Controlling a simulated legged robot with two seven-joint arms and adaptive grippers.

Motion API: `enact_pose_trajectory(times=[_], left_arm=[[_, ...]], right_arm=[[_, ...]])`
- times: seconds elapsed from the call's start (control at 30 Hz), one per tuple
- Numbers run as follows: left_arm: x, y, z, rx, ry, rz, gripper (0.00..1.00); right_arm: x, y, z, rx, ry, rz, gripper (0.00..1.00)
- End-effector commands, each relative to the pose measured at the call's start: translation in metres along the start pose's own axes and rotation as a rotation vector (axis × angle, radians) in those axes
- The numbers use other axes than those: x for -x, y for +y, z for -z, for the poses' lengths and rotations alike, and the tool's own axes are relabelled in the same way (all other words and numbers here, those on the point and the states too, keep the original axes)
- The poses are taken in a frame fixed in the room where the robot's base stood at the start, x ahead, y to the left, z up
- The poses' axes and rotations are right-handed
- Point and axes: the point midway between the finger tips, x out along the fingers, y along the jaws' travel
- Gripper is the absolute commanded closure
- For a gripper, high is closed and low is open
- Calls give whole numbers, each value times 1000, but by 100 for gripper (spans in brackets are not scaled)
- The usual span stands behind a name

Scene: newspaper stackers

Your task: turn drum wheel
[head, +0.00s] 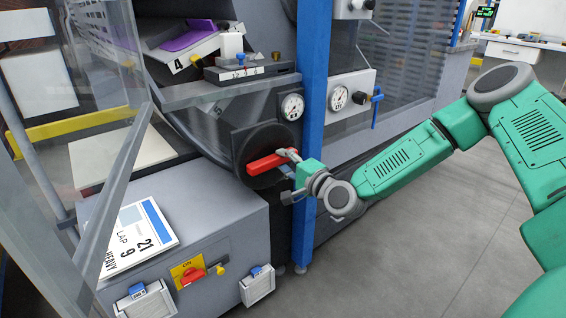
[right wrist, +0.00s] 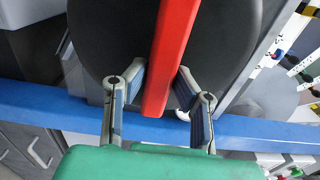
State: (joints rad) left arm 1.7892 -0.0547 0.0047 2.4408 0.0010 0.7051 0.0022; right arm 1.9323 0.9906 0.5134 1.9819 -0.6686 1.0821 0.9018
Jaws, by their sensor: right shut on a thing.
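The drum wheel (head: 252,143) is a dark round hub on the grey machine, with a red bar handle (head: 265,164) across it. In the head view the handle lies nearly level, its right end slightly higher. My right gripper (head: 290,172) reaches in from the right and is shut on the handle's right end. In the right wrist view the red handle (right wrist: 172,50) runs between the two fingers (right wrist: 162,88), in front of the dark wheel (right wrist: 105,40). The fingers partly hide the handle's end. My left gripper is not in view.
A blue upright post (head: 313,80) stands close by my right gripper. Below left, a grey cabinet carries a LAP sign (head: 140,235) and a red switch (head: 194,276). A clear panel (head: 60,130) stands at left. The floor at right is free.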

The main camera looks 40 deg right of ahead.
Motion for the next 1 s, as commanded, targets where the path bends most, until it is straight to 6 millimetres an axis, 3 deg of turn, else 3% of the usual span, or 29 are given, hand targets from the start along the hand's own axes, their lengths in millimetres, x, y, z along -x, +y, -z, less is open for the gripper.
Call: enact_pose_trajectory(times=[0.03, 0.37, 0.4, 0.43, 0.77, 1.0], left_arm=[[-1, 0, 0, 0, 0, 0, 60], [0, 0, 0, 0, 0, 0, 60], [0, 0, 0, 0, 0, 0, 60], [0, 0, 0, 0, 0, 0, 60], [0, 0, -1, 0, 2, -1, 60], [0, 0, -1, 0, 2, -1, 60]], right_arm=[[4, 10, -1, -4, -4, -23, 100], [4, 10, -1, -5, -4, -23, 100], [4, 10, -1, -4, -4, -23, 63], [4, 9, -1, -4, -4, -22, 57], [4, 3, -1, -2, -1, -9, 57], [37, 3, 1, -6, 1, -9, 57]])
